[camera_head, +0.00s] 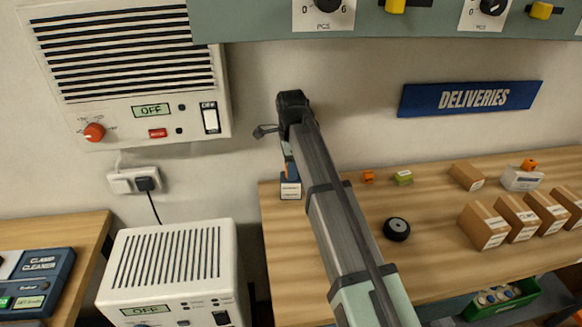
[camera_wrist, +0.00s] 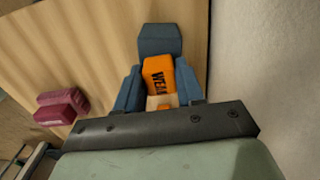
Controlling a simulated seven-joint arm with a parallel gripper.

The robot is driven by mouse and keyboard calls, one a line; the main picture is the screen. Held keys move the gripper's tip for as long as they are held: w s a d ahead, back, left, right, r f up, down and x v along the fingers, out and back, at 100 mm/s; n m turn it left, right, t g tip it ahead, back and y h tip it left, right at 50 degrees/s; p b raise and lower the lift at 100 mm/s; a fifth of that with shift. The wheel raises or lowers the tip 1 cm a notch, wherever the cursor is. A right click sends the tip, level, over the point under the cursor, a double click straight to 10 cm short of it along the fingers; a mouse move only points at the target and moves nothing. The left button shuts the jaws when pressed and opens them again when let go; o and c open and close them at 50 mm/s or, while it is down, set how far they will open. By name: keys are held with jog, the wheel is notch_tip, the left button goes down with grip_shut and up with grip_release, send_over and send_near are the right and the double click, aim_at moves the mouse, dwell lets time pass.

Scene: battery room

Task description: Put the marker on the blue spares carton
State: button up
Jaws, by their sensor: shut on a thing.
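My gripper (camera_wrist: 160,88) is shut on an orange block with dark lettering starting "WEA", which I take as the marker (camera_wrist: 157,75). In the head view my gripper (camera_head: 289,168) points down at the left back end of the wooden bench, and a little orange shows at its fingers. A small dark blue carton with a white label (camera_head: 290,189), which I take as the blue spares carton, stands directly below it. A blue shape (camera_wrist: 160,42) shows beyond the marker in the wrist view. I cannot tell whether marker and carton touch.
The wooden bench (camera_head: 340,260) also bears an orange piece (camera_head: 368,176), a green-yellow piece (camera_head: 403,177), a black round thing (camera_head: 397,229) and several brown cartons (camera_head: 484,226). A dark red block (camera_wrist: 61,106) shows in the wrist view. The wall is close behind my gripper.

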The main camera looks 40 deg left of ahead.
jog(key=shift+f, duration=0.1)
jog(key=o, duration=1)
notch_tip(320, 180, up, 12)
jog(key=shift+r, duration=0.1)
